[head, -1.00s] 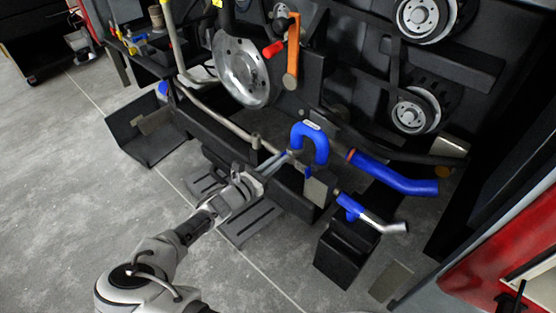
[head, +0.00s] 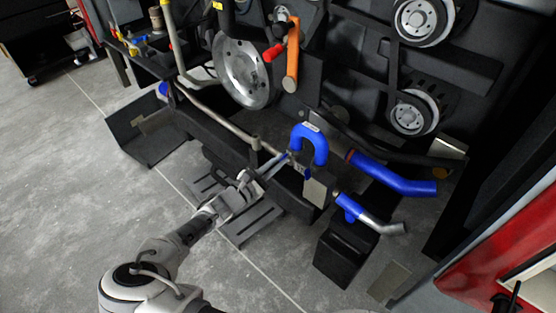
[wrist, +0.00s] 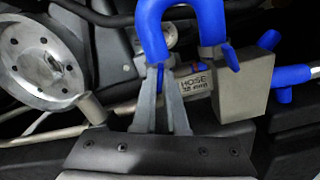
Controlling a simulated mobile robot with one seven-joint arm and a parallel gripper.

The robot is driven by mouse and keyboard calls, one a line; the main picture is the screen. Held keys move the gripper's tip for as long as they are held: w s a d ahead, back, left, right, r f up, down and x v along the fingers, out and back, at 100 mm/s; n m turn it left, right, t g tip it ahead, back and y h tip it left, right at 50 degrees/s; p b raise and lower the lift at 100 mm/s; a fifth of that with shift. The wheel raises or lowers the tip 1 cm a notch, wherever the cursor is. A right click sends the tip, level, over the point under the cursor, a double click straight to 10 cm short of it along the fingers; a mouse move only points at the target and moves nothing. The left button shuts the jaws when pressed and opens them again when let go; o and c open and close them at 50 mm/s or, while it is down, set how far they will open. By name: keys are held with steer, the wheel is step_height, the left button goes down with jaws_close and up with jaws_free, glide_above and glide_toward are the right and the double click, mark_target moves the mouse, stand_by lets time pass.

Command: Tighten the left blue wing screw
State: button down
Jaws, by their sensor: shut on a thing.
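The left blue wing screw (wrist: 160,77) is in the wrist view, below the left end of a blue U-shaped hose (wrist: 152,22). My gripper (wrist: 160,72) has its two grey fingers closed around the screw, one on each side, so only a thin blue strip shows between them. The right blue wing screw (wrist: 230,57) stands free at the hose's right end. In the head view the hose (head: 309,138) arches over the spot where my gripper's tips (head: 286,156) reach; the held screw is mostly hidden there.
A grey block (wrist: 242,85) and a "HOSE" label (wrist: 193,82) sit right of the fingers. A metal pipe (head: 222,122) runs along the left, below a silver disc (head: 243,73). Blue hoses (head: 392,174) lie to the right. Open grey floor (head: 60,190) is at left.

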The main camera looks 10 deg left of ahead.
steer(key=m+b, duration=0.1)
steer(key=m, duration=1.1)
steer(key=m+b, duration=0.1)
steer(key=m, duration=0.6)
steer(key=shift+s+f+b, duration=0.1)
steer(key=shift+f+b, duration=0.2)
steer(key=shift+f, duration=0.1)
steer(key=m+b, duration=0.2)
steer(key=m, duration=0.1)
steer(key=shift+f+m, duration=0.1)
steer(key=shift+m, duration=0.3)
steer(key=shift+m+b, duration=2.8)
steer(key=shift+m, duration=0.4)
steer(key=c, duration=1)
jaws_free()
steer(key=shift+r, duration=0.2)
